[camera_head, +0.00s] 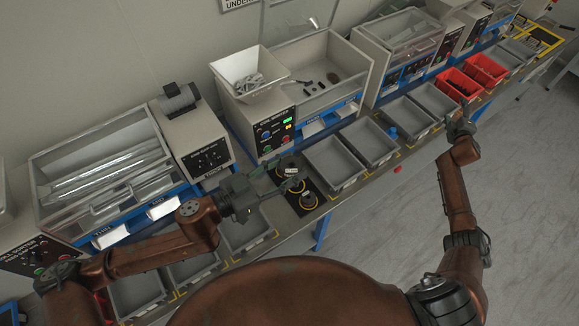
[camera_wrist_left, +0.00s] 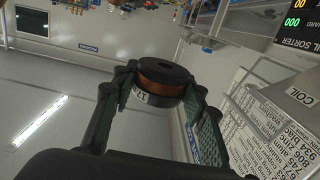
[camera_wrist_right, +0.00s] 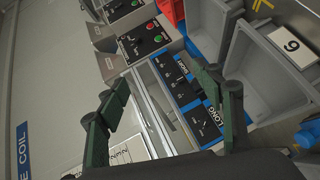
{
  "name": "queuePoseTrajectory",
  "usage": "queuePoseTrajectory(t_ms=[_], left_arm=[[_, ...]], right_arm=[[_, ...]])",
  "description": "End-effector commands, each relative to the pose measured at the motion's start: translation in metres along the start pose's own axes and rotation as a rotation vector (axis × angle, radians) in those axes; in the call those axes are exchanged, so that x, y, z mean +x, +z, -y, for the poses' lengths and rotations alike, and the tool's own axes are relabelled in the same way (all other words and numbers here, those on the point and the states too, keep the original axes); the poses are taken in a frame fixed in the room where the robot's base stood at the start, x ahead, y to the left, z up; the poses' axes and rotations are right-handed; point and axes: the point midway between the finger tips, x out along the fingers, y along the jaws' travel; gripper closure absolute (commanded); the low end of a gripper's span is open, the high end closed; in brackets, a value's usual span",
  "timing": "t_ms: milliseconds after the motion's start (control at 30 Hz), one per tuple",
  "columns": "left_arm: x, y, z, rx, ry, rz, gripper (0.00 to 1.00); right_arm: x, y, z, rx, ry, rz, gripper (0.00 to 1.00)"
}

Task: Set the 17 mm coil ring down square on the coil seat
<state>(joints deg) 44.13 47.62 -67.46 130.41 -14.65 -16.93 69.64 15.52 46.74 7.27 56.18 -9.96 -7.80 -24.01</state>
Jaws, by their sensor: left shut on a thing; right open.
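My left gripper (camera_head: 284,181) is shut on the coil ring, above or beside a black plate (camera_head: 318,208) on the bench front. In the left wrist view the ring (camera_wrist_left: 165,80) is black with a copper-brown band and a white tag reading 17, between the two fingers (camera_wrist_left: 155,103). The plate carries dark round pieces with yellow ring marks, one of them (camera_head: 308,201) near its front corner. Which one is the coil seat I cannot tell; the gripper hides part of the plate. My right gripper (camera_head: 460,126) is open and empty; its fingers (camera_wrist_right: 165,98) show apart.
Grey bins (camera_head: 335,185) stand right of the plate along the bench. A sorter with a white hopper (camera_head: 246,60) and control panel stands behind. A covered machine (camera_head: 105,165) is at left. Red bins (camera_head: 458,84) are further right. The floor in front is clear.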

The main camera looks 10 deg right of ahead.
Motion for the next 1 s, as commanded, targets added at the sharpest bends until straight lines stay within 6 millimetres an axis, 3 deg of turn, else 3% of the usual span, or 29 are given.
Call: queuePoseTrajectory(t_ms=[33,200,400,700,1000], left_arm=[[0.0,-0.001,0.0,0.001,0.001,-0.001,0.91],[0.0,-0.001,0.0,0.001,0.001,-0.001,0.91],[0.0,-0.001,0.0,0.001,0.0,-0.001,0.91],[0.0,-0.001,0.0,0.001,0.001,-0.001,0.91],[0.0,-0.001,0.0,0.001,0.001,-0.001,0.91]], right_arm=[[-0.006,0.024,0.016,0.035,-0.024,0.042,0.39],[-0.029,0.092,0.068,0.153,-0.096,0.172,0.39],[-0.064,0.151,0.147,0.264,-0.189,0.3,0.39],[-0.128,0.193,0.284,0.365,-0.343,0.427,0.39],[-0.205,0.196,0.42,0.423,-0.505,0.499,0.39]])
